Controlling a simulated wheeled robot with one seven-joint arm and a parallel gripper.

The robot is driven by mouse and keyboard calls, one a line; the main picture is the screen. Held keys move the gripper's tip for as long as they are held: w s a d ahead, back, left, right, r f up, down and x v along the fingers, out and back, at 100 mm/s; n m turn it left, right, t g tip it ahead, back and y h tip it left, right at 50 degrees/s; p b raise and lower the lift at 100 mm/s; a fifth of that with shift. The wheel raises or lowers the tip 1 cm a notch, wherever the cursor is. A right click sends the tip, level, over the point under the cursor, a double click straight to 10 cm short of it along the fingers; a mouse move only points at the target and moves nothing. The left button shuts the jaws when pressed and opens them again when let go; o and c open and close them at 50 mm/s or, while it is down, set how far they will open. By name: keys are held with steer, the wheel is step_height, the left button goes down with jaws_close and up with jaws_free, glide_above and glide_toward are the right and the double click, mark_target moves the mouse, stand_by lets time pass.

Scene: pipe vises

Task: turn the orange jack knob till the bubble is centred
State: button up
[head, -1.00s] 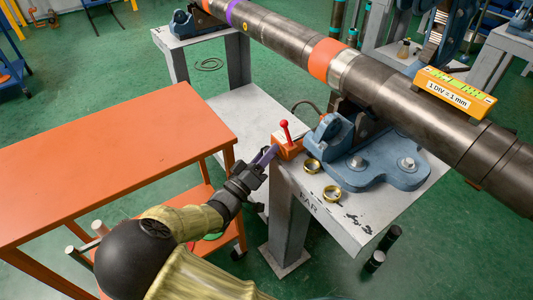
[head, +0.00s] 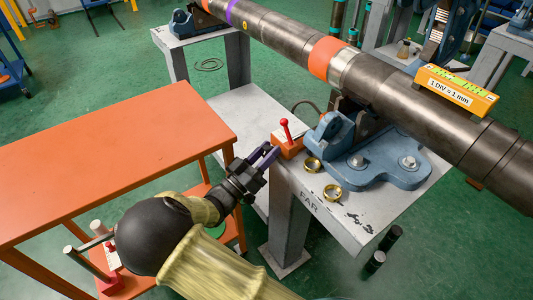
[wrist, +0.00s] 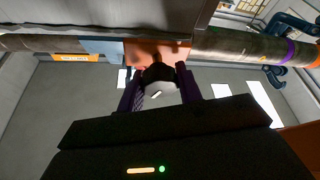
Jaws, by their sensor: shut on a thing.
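The orange jack (head: 288,147), with a red lever on top, sits at the left edge of the stand marked FAR. Its knob (wrist: 158,82) shows in the wrist view as a dark rim with a pale face and a white mark, below the orange jack body (wrist: 158,52). My gripper (head: 268,156) reaches the jack from the lower left. In the wrist view its two purple fingers (wrist: 159,88) are shut on the knob, one on each side. The orange level (head: 455,91), labelled "1 DIV = 1 mm", sits on the pipe with green vials; its bubble is too small to read.
The long dark pipe (head: 285,42) rests in blue vises, the near one (head: 385,168) beside the jack. Two brass rings (head: 322,177) lie on the FAR stand (head: 345,225). An orange table (head: 110,155) stands left of my arm.

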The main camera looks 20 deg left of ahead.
steer(key=shift+m+g+h+b, duration=0.55)
steer(key=shift+m+h, duration=0.45)
steer(key=shift+m, duration=1.2)
steer(key=o, duration=1)
steer(key=p+v, duration=0.2)
steer(key=v, duration=1.5)
steer(key=shift+a+p, duration=0.15)
steer(key=shift+p, duration=0.2)
steer(key=shift+s+f, duration=0.15)
